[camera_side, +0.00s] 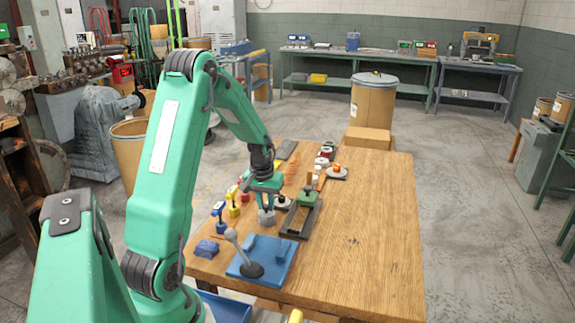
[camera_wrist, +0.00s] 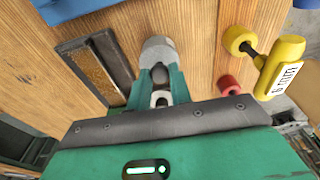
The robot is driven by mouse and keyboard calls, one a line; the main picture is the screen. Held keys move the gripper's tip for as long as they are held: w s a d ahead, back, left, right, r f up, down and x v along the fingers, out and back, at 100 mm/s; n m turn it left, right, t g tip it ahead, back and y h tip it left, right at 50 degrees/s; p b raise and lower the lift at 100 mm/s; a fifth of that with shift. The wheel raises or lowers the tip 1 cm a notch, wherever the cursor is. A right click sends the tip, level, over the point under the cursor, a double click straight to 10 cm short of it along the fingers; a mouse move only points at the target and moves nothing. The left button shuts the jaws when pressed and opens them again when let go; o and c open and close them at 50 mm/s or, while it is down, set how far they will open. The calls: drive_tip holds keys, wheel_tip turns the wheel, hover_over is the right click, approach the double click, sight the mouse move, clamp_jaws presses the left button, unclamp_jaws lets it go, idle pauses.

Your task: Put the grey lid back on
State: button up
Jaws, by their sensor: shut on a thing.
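My gripper (camera_wrist: 160,72) is over the left part of the wooden table, its green fingers shut on a small grey rounded piece. This piece appears to be the grey lid (camera_side: 266,217); it also shows at the fingertips in the wrist view (camera_wrist: 158,48). The fingers cover part of it, and I cannot tell whether it touches the table. A dark rectangular frame (camera_side: 294,232) with a green block (camera_side: 306,198) on it lies just right of my gripper. The frame shows left of the fingers in the wrist view (camera_wrist: 118,50). I cannot tell which thing the lid fits.
Blue, yellow and red small stands line the left table edge, with a yellow one (camera_wrist: 280,68) close by. The table's right half (camera_side: 375,235) is clear.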

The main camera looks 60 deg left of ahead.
drive_tip(key=shift+f, duration=0.1)
drive_tip(key=o, duration=1.2)
drive_tip(key=shift+c, duration=0.2)
drive_tip(key=shift+r, duration=1.75)
drive_tip(key=shift+r, duration=0.1)
drive_tip(key=shift+r, duration=2.4)
